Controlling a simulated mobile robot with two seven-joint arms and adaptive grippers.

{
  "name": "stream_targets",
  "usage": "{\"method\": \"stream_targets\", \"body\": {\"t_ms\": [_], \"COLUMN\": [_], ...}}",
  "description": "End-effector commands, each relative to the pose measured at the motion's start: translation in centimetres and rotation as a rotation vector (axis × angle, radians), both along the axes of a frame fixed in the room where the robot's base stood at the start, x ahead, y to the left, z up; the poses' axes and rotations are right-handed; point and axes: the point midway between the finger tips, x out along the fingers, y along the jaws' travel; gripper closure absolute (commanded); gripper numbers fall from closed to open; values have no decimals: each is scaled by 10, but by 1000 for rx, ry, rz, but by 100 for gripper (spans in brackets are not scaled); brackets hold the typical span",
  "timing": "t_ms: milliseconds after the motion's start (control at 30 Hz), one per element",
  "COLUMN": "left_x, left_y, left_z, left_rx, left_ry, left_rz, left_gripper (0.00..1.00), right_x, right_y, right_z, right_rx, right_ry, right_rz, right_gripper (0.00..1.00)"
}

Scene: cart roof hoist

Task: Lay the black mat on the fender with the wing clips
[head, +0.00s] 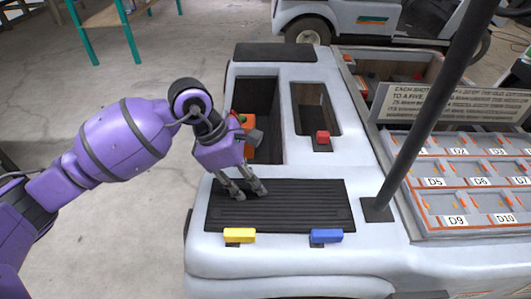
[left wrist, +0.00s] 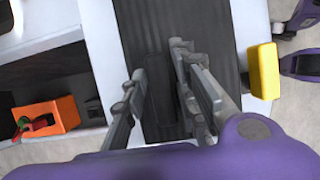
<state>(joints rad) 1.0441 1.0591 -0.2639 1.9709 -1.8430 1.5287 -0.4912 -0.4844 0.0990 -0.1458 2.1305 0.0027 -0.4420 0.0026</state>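The black ribbed mat (head: 310,208) lies flat on the light grey fender (head: 290,262) of the cart. It also shows in the left wrist view (left wrist: 215,35). A yellow wing clip (head: 239,235) and a blue wing clip (head: 326,236) sit along the near edge of the fender, just in front of the mat. The yellow clip shows at the right of the left wrist view (left wrist: 264,72). My left gripper (head: 250,194) is over the left part of the mat, fingers pointing down and apart. A dark strip shows between the fingers; whether they touch the mat is unclear. My right gripper is not in view.
Behind the mat are two recessed wells; the left holds an orange box (head: 249,153), and a red block (head: 323,137) sits by the right one. A dark post (head: 425,115) rises right of the mat. Labelled trays (head: 470,185) fill the right side.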

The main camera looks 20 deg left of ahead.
Motion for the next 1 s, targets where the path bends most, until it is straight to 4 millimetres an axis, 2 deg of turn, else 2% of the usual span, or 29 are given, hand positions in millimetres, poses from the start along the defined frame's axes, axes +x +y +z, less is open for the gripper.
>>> {"method": "stream_targets", "body": {"t_ms": [67,367,467,567,800,1000], "left_x": [0,1,0,-1,-6,-10], "left_y": [0,0,3,8,27,39], "left_z": [0,2,9,23,72,101], "left_rx": [0,-2,-2,-1,0,0], "left_ry": [0,-3,-5,-8,-8,-6], "left_rz": [0,-1,0,1,0,0], "left_gripper": [60,60,60,60,60,60], "right_x": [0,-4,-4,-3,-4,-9], "right_y": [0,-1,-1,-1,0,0], "right_z": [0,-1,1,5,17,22], "right_rx": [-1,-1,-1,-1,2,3], "right_ry": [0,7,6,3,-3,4], "right_rz": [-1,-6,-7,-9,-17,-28], "right_gripper": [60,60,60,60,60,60]}}
